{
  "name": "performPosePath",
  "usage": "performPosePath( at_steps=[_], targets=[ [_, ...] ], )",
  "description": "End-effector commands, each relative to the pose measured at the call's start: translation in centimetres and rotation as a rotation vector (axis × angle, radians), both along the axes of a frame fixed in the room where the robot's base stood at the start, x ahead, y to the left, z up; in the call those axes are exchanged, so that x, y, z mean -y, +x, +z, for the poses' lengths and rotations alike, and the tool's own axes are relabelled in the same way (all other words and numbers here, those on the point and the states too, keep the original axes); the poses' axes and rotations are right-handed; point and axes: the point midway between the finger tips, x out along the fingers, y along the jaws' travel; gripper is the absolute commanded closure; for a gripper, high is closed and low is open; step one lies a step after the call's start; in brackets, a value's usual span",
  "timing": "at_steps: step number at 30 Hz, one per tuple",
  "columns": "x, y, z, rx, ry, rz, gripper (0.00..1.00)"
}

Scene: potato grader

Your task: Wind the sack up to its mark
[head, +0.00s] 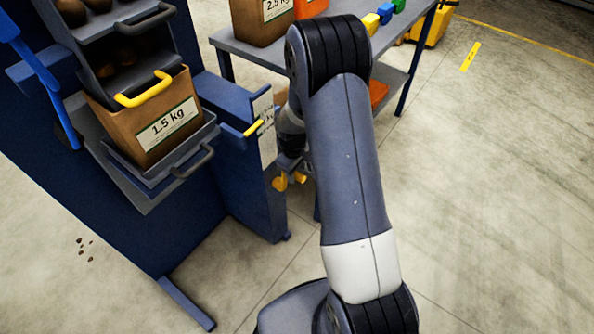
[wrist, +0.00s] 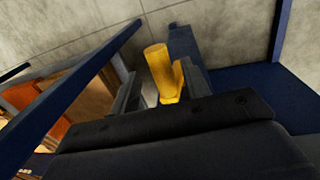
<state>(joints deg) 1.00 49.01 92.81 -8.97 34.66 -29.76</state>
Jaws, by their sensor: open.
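The brown sack (head: 150,115) labelled 1.5 kg stands on a grey platform (head: 200,138) at the blue grader, under a yellow-handled chute. A white scale plate (head: 265,135) with dark marks is on the grader's right post, and a yellow pointer (head: 254,128) lies across it. The yellow crank (head: 281,183) shows low by that post, partly hidden by my arm. In the wrist view my gripper (wrist: 158,92) is open, with the upright yellow crank grip (wrist: 158,68) between or just beyond its fingers. Contact cannot be told. In the head view my gripper is mostly hidden.
A grey table (head: 245,47) behind my arm holds another brown sack (head: 258,22) and small coloured blocks (head: 384,12). Several potatoes (head: 85,249) lie on the floor at the left. A blue foot (head: 187,303) sticks out in front.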

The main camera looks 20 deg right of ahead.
Motion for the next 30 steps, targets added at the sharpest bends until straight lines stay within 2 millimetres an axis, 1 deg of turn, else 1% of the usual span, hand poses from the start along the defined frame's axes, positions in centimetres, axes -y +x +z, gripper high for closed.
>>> performPosePath(
  at_steps=[1, 6, 9, 13, 18, 26, 30],
  targets=[
    [-0.1, 0.0, 1.1, 0.004, 0.000, 0.000, 0.55],
    [-0.4, -0.2, 4.7, 0.004, 0.001, -0.001, 0.55],
    [-0.5, -0.3, 6.6, 0.005, 0.000, -0.001, 0.55],
    [-0.7, -0.4, 8.4, 0.004, 0.000, 0.000, 0.55],
    [-0.8, -0.6, 9.4, 0.002, 0.000, 0.000, 0.55],
    [-0.8, -0.6, 9.5, 0.001, 0.000, 0.000, 0.55],
    [-0.8, -0.7, 9.3, 0.002, 0.004, -0.034, 0.67]
  ],
)
